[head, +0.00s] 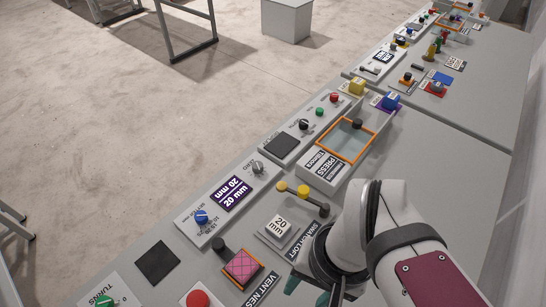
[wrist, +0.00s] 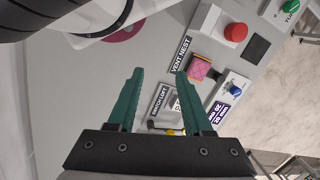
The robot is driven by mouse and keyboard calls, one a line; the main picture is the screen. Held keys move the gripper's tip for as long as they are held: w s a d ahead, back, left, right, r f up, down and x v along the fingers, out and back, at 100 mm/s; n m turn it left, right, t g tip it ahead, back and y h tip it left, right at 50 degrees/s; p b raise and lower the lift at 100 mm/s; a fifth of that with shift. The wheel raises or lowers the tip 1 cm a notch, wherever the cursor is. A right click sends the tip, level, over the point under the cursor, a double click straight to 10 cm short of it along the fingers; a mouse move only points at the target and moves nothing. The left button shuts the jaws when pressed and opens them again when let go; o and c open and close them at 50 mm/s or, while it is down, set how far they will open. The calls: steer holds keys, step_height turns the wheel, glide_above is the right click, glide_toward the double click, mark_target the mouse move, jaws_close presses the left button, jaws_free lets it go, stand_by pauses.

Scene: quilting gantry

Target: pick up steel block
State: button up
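A pale block marked "20 mm" (head: 280,226) sits on a low pad beside the SWATCH LOFT label; it is the likeliest steel block, but I cannot tell its material. In the wrist view the same block (wrist: 176,105) shows small between my fingers, partly hidden by the right one. My gripper (wrist: 158,73) has two green fingers standing wide apart with nothing between them. It hangs above the bench, apart from the block. In the head view my arm hides most of the gripper; only a bit of green shows at the bottom edge.
A pink quilted swatch (head: 242,268) lies in an orange-edged nest near the VENT NEST label. A lever with yellow knobs (head: 303,191) stands just behind the block. A red button (head: 197,300), a blue knob (head: 202,216) and a clear orange-framed press box (head: 346,140) are nearby.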

steer(key=o, duration=0.7)
steer(key=shift+c, duration=0.2)
steer(key=n+h, duration=0.2)
steer(key=n, duration=1.3)
glide_above(278, 226)
step_height(278, 226, down, 5)
step_height(278, 226, down, 15)
steer(key=shift+f, duration=0.15)
